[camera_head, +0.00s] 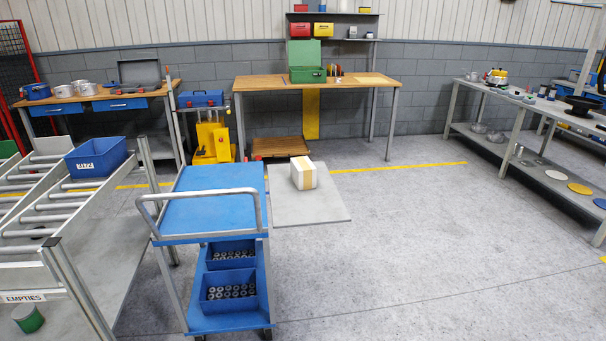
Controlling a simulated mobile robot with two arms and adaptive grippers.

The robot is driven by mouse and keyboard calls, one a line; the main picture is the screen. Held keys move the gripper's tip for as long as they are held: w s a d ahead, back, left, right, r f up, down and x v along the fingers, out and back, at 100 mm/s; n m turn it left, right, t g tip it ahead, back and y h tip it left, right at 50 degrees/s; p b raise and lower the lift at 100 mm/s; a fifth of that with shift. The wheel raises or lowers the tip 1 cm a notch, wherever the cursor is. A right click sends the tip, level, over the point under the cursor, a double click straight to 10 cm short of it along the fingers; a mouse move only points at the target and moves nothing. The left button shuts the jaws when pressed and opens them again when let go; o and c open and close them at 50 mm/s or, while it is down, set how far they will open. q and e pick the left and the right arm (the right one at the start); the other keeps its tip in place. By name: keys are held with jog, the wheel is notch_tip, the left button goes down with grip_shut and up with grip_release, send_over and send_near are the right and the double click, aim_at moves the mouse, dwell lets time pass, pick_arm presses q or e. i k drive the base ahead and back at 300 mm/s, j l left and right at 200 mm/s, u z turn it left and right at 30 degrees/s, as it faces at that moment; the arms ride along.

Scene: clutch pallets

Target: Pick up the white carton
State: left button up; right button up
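The white carton (304,174) has a tan strip of tape down its front and over its top. It sits upright on a flat grey board (308,209), just right of the blue trolley (211,196). What the board rests on is not clear from this view. Neither of my grippers shows in the head view, and nothing is touching the carton.
The trolley's push handle and lower blue bins (228,291) stand left of the carton. A roller conveyor (50,215) with a blue crate (97,157) is at the left. A wooden workbench (350,83) is behind. Open floor (430,240) lies to the right.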

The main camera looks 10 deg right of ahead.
aim_at(303, 172)
jog(key=i+l+z, duration=0.15)
jog(key=i+l, duration=0.7)
